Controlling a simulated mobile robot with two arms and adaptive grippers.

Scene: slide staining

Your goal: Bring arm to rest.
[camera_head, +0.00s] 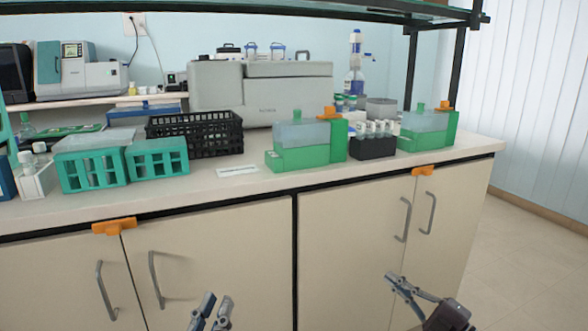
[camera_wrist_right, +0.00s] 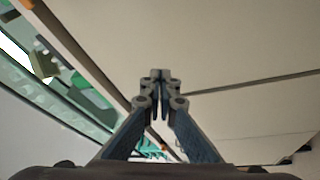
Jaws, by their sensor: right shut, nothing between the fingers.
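My left gripper (camera_head: 212,310) shows at the bottom of the head view, in front of the cabinet doors and below the counter. Its two fingers stand apart with nothing visible between them. My right gripper (camera_head: 396,284) is at the lower right of the head view, in front of the cabinet door and below the counter edge. In the right wrist view its fingers (camera_wrist_right: 160,100) meet at the tips and hold nothing. Both grippers are clear of the objects on the counter.
The counter (camera_head: 240,199) carries teal racks (camera_head: 92,170), a black crate (camera_head: 215,146), green staining containers (camera_head: 300,158), a black vial holder (camera_head: 373,148) and a grey machine (camera_head: 220,88). Cabinet handles (camera_head: 107,290) stick out below. The floor (camera_head: 530,260) at right is free.

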